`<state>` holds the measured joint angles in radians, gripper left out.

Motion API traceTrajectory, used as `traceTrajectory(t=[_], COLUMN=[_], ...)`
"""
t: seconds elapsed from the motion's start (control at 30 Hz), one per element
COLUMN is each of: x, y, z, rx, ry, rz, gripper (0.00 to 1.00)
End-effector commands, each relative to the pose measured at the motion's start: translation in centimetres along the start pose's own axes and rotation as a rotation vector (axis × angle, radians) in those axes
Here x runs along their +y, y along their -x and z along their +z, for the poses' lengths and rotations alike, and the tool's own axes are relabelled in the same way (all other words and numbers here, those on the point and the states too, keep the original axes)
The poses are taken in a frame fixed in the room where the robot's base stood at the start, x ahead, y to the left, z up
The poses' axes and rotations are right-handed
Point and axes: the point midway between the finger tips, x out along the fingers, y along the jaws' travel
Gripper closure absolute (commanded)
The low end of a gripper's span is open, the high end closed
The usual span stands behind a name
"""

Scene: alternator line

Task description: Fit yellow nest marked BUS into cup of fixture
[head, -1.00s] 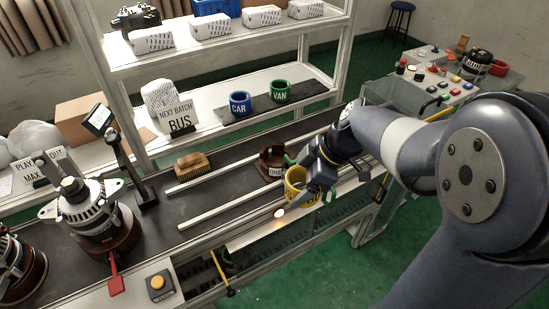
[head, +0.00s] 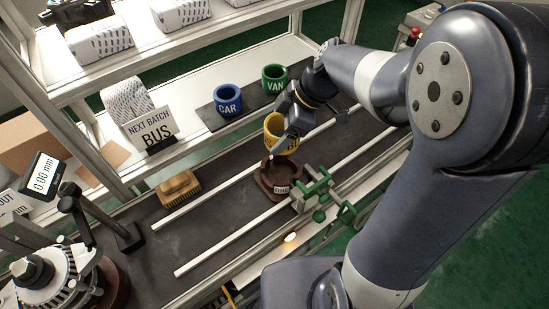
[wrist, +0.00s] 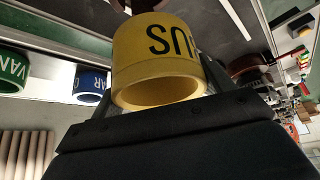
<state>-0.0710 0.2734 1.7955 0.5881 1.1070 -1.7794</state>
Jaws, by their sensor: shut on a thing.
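The yellow nest (head: 272,127) is a short open ring with dark letters, partly covered by my gripper (head: 287,132) in the head view. In the wrist view the nest (wrist: 150,66) shows the letters "US" upside down, and my gripper (wrist: 160,95) is shut on it. The fixture (head: 268,180) is a brown cup with a small "ONE" label, standing on the dark line between two pale rails. The nest is held above and slightly behind the cup, apart from it as far as I can tell. The inside of the cup is partly visible.
A green clamp (head: 318,190) stands just right of the fixture. The blue CAR nest (head: 227,106) and green VAN nest (head: 274,79) sit on a dark mat on the shelf behind. A brush (head: 177,188) lies left of the fixture. A sign (head: 152,130) reads "NEXT BATCH BUS".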

Motion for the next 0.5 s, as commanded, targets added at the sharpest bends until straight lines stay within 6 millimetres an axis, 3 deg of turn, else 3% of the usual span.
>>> traceTrajectory(t=[0.3, 0.5], x=[-0.1, -0.1], y=[-4.6, -6.2], z=[2.7, 3.6], rx=[-0.001, -0.001], ry=[-0.004, -0.004], rz=[-0.005, -0.005], gripper=[0.49, 0.49])
